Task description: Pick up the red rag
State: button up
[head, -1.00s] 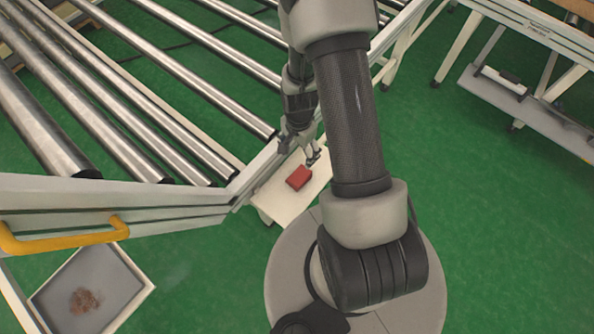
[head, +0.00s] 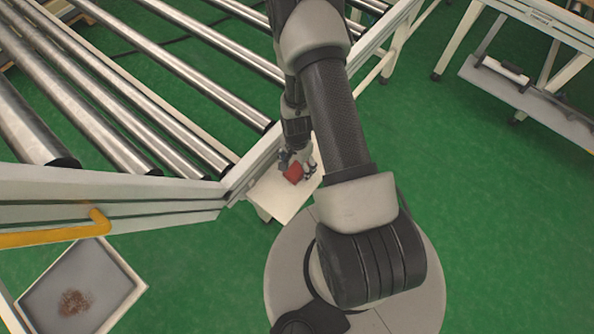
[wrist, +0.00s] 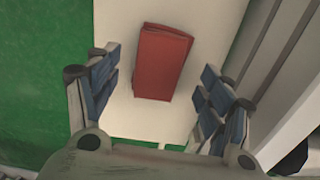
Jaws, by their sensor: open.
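The red rag (head: 293,173) is a small folded block lying on a white shelf (head: 280,205) beside the roller frame. In the wrist view the rag (wrist: 162,62) lies flat on the pale surface, slightly tilted. My gripper (head: 297,166) is at the rag in the head view and partly covers it. In the wrist view my gripper (wrist: 158,88) is open, with its blue-padded fingers apart to the left and right. The rag shows between and beyond the fingertips. No contact with the fingers is visible.
A conveyor with steel rollers (head: 150,95) and a white side rail (head: 110,205) stands on the left. A grey tray (head: 95,290) with brown debris lies at lower left. A white bench (head: 540,100) stands at upper right. The green floor between is clear.

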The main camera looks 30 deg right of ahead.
aim_at(297, 170)
notch_tip(297, 170, down, 3)
jog(key=shift+r, duration=0.2)
jog(key=shift+c, duration=0.3)
jog(key=c, duration=1.1)
